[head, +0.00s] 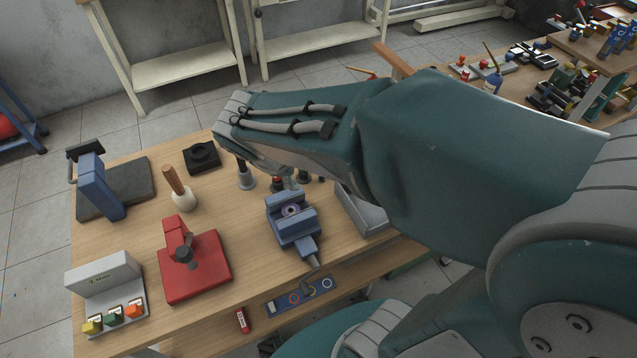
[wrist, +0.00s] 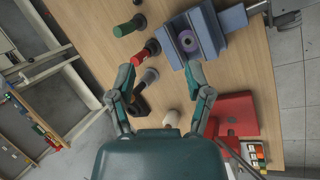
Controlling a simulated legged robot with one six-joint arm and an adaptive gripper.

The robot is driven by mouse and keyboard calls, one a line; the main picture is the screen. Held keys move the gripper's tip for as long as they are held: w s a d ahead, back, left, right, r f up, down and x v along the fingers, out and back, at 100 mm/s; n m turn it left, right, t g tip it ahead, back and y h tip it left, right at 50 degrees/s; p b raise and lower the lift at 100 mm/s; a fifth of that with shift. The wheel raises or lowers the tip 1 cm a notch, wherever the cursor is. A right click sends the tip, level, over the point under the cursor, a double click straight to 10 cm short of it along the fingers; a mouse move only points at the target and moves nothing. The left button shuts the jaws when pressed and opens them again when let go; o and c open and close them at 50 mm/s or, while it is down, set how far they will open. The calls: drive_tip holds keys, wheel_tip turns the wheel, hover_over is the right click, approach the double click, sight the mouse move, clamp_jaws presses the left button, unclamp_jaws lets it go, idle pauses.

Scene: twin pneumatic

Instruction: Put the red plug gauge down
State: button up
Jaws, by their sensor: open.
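The red plug gauge (wrist: 144,53) stands on the wooden table between a green plug gauge (wrist: 130,25) and a grey plug gauge (wrist: 147,80). In the head view the red plug gauge (head: 277,184) shows only low down, partly hidden by my arm. My gripper (wrist: 160,70) is open, its two fingers spread wide, with nothing held. In the wrist view the red gauge lies just beyond the fingertips, nearer the left finger. I cannot tell whether that finger touches it. In the head view the fingers are mostly hidden under my arm.
A blue vise (head: 292,222) with a purple ring (head: 290,210) stands close beside the gauges. A mallet (head: 181,192), a red fixture (head: 195,265), a button box (head: 106,285) and a black block (head: 202,157) stand left. Bare wood lies between them.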

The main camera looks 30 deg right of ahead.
drive_tip(key=s+r+m+t+y, duration=0.2)
drive_tip(key=s+r+m+y, duration=0.2)
drive_tip(key=s+m, duration=0.6)
drive_tip(key=shift+d+r+m+t, duration=0.25)
drive_tip(key=shift+r+m+t, duration=0.05)
drive_tip(key=shift+r+m, duration=0.7)
